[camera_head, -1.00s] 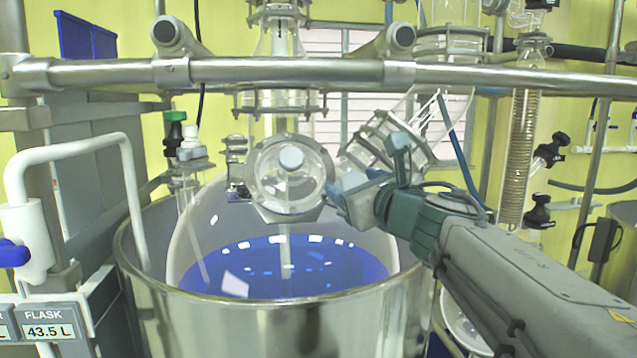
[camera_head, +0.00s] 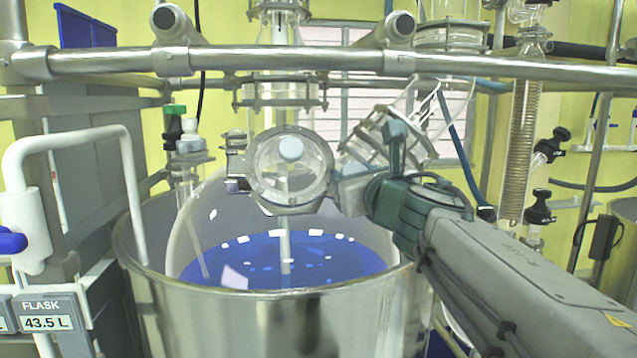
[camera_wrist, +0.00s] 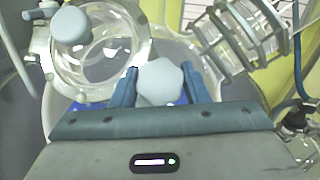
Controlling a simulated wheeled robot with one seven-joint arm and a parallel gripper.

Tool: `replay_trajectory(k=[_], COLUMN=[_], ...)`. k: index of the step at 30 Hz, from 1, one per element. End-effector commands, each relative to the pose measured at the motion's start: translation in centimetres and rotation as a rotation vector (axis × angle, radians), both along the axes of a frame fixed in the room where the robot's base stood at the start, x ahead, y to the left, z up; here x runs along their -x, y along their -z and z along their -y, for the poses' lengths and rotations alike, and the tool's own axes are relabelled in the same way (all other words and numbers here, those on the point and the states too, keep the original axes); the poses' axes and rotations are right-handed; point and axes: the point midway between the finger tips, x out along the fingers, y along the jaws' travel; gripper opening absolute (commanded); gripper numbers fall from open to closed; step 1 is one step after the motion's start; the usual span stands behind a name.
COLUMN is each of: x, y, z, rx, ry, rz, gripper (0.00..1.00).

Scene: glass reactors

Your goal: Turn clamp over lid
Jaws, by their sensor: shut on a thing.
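The round clear lid (camera_head: 290,165) with a pale knob covers the port at the front of the glass reactor (camera_head: 195,225). It also shows at the upper left of the wrist view (camera_wrist: 100,50). A metal clamp ring (camera_head: 262,195) runs around the lid's edge. My gripper (camera_head: 345,190) is at the right side of the lid. In the wrist view its two blue fingers (camera_wrist: 158,84) stand on either side of a pale rounded clamp knob (camera_wrist: 160,82) and are shut on it. The fingertips are partly hidden in the head view.
The reactor holds blue liquid and sits in a steel vessel (camera_head: 270,315). A steel bar (camera_head: 300,64) crosses above. A flanged glass port (camera_head: 385,140) stands close to my gripper on the right. A white handle pipe (camera_head: 75,150) is at left.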

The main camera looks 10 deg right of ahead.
Motion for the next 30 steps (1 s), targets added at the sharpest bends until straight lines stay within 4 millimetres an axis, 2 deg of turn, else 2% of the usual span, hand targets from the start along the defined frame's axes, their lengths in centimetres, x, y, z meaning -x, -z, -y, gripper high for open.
replay_trajectory(k=[3, 30], x=[0.03, -0.16], y=[0.52, 0.0], z=[-0.02, -0.24], rx=[-0.071, -0.727], ry=[0.062, 0.609], rz=[0.0, -0.005], gripper=[0.19, 0.19])
